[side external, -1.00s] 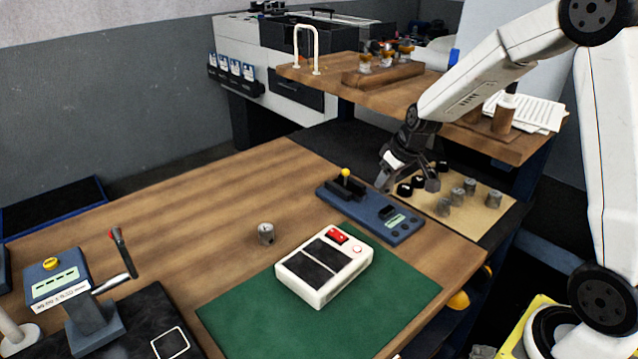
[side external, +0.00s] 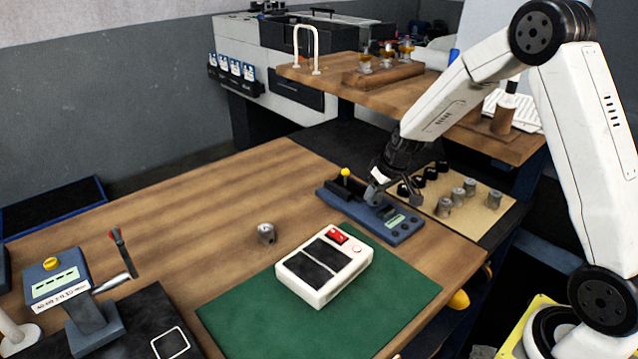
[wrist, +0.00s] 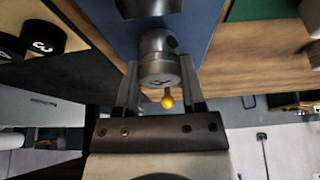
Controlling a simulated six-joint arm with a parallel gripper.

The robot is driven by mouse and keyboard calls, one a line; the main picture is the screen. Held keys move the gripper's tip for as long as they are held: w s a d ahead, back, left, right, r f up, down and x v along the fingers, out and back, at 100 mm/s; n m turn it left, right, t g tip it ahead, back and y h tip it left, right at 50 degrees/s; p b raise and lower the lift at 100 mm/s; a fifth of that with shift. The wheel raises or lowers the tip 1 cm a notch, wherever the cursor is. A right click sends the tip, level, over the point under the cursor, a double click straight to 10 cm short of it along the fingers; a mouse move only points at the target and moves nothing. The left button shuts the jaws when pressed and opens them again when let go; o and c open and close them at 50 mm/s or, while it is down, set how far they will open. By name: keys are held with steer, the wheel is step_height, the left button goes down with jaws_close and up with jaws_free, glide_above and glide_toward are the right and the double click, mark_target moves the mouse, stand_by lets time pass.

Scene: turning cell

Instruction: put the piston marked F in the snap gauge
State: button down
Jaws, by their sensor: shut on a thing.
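The blue gauge (side external: 401,229), which I take for the snap gauge, has a yellow-knobbed lever (side external: 346,172), a dark cradle and a small display. My gripper (side external: 384,194) is over its middle, right of the lever. It is shut on a grey metal piston (wrist: 156,47), held between both fingers in the wrist view. A dark mark shows on the piston's end face, but I cannot read it surely. The blue gauge body (wrist: 193,20) lies beneath the piston there. I cannot tell whether the piston touches it.
Several grey pistons (side external: 470,186) and black-topped ones stand on a tan board (side external: 484,213) to the right. A white box (side external: 324,264) sits on the green mat (side external: 384,300). The table's left middle is clear.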

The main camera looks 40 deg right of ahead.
steer(key=shift+f, duration=0.7)
steer(key=shift+f, duration=0.15)
steer(key=shift+c, duration=0.9)
jaws_free()
steer(key=v, duration=1.2)
steer(key=shift+s+a, duration=0.1)
steer(key=shift+s, duration=0.05)
steer(key=s+a+f+g, duration=0.1)
steer(key=s+a+f, duration=0.1)
steer(key=s+a, duration=0.4)
steer(key=s+a+f, duration=0.3)
steer(key=s+a, duration=0.3)
steer(key=s, duration=0.3)
steer(key=shift+a+f+g, duration=0.15)
steer(key=shift+f+g, duration=0.1)
steer(key=shift+g, duration=0.15)
